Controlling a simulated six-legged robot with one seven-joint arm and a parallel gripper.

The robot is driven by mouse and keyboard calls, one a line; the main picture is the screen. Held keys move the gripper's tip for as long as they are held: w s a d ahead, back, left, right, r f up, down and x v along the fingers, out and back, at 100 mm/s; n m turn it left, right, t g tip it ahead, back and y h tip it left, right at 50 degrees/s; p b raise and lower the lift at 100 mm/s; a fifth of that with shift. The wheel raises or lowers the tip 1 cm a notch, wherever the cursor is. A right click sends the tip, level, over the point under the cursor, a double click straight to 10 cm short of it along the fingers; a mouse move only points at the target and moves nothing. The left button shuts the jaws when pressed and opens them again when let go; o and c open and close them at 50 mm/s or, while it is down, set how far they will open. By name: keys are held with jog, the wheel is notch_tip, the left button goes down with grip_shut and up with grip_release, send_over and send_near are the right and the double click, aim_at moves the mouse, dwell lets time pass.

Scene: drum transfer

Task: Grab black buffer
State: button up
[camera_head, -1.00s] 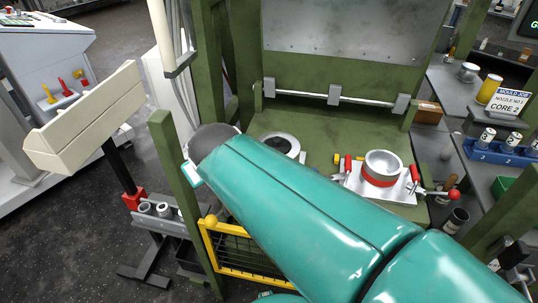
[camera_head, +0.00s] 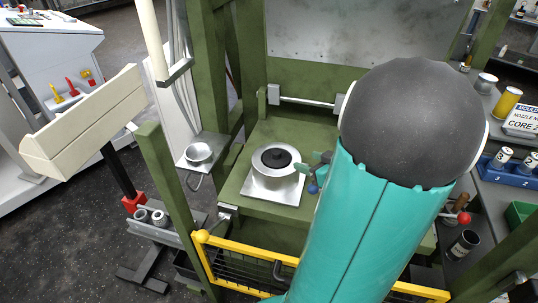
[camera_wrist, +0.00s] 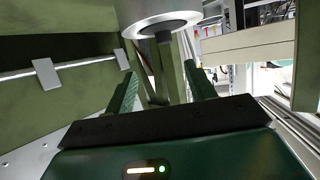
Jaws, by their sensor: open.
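The black buffer (camera_head: 277,157) looks like a dark round piece with a raised knob. It sits on top of a silver drum (camera_head: 277,182) on a square metal plate. My gripper (camera_head: 318,168) is just right of the drum in the head view, partly hidden by my arm. In the wrist view its two green fingers (camera_wrist: 161,88) stand apart with nothing between them. A dark stub (camera_wrist: 164,37) under a pale ring shows beyond the fingertips; I cannot tell for sure whether it is the buffer.
A metal bowl (camera_head: 198,152) sits on a bracket left of the drum. A green post (camera_head: 175,195) and a yellow-framed guard (camera_head: 250,258) stand in front. A blue tray (camera_head: 507,170) is at the right. My arm hides the right side of the green bench.

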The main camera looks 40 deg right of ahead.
send_near(279, 153)
jog(key=x, duration=0.4)
jog(key=shift+w+d+f, duration=0.15)
jog(key=shift+w+d, duration=0.05)
jog(key=shift+d, duration=0.15)
jog(key=x, duration=0.5)
jog(key=shift+w+a+f, duration=0.1)
jog(key=shift+w+a, duration=0.1)
jog(key=shift+a, duration=0.1)
grip_shut()
